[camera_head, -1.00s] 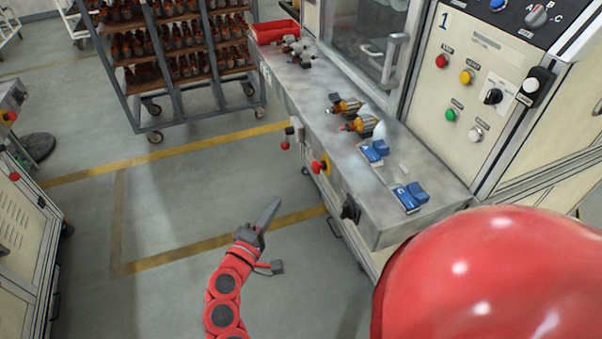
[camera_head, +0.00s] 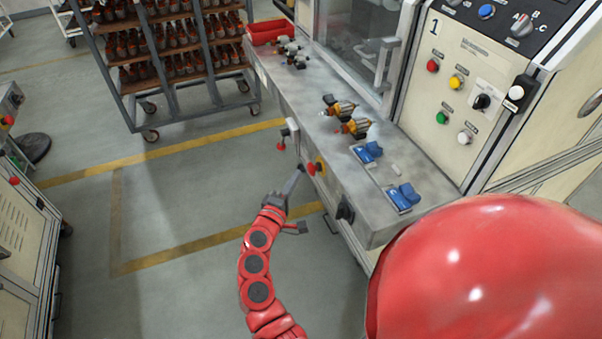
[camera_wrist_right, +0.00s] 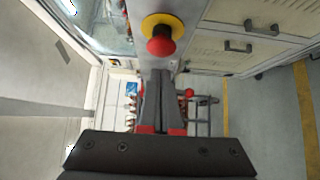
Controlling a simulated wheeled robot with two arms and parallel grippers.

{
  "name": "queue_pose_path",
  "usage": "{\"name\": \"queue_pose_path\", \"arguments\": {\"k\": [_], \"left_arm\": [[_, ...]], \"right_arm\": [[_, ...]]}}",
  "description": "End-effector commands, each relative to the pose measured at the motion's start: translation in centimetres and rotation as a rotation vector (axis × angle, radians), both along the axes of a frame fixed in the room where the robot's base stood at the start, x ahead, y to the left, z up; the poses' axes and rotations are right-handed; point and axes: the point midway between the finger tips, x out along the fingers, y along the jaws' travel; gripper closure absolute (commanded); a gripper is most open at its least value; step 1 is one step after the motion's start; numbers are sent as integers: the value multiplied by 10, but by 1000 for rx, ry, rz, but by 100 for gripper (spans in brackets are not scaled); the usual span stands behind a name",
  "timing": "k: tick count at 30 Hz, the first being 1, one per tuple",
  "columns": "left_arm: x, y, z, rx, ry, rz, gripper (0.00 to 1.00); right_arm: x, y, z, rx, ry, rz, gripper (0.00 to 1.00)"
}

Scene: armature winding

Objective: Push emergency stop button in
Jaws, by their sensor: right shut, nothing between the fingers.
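The emergency stop button (camera_head: 312,169) is a red mushroom head on a yellow ring, on the front face of the metal workbench. It also shows in the right wrist view (camera_wrist_right: 161,42), standing out from its ring. My right gripper (camera_head: 298,172) is shut and empty. In the head view its fingertips are just left of the button, pointing up toward it. In the right wrist view the closed fingers (camera_wrist_right: 155,78) end just below the red head; I cannot tell whether they touch it. My left gripper is not in view.
The workbench (camera_head: 285,100) carries orange-and-silver armatures (camera_head: 345,108) and blue fixtures (camera_head: 404,195). A black knob (camera_head: 345,211) and a second red knob (camera_head: 281,146) sit along its front. A rack (camera_head: 175,55) stands at the back left.

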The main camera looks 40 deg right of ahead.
Motion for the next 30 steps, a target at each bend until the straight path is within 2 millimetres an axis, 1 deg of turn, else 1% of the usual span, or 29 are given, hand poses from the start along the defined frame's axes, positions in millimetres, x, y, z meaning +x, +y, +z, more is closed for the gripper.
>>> {"name": "queue_pose_path", "arguments": {"k": [1, 4, 9, 17, 24, 30], "left_arm": [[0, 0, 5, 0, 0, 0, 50], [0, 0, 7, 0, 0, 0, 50], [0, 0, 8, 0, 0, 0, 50], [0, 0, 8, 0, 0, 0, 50], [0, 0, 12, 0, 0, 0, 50], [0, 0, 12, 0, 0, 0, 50]], "right_arm": [[-3, -8, 2, 1, 1, -5, 100], [-4, -15, 2, -1, -1, -1, 100], [-5, -19, 0, -1, 0, 0, 100], [-5, -19, 0, -2, -1, 1, 100], [-9, -37, 2, -3, -2, 0, 100], [-10, -42, 2, -3, -2, -4, 100]]}}
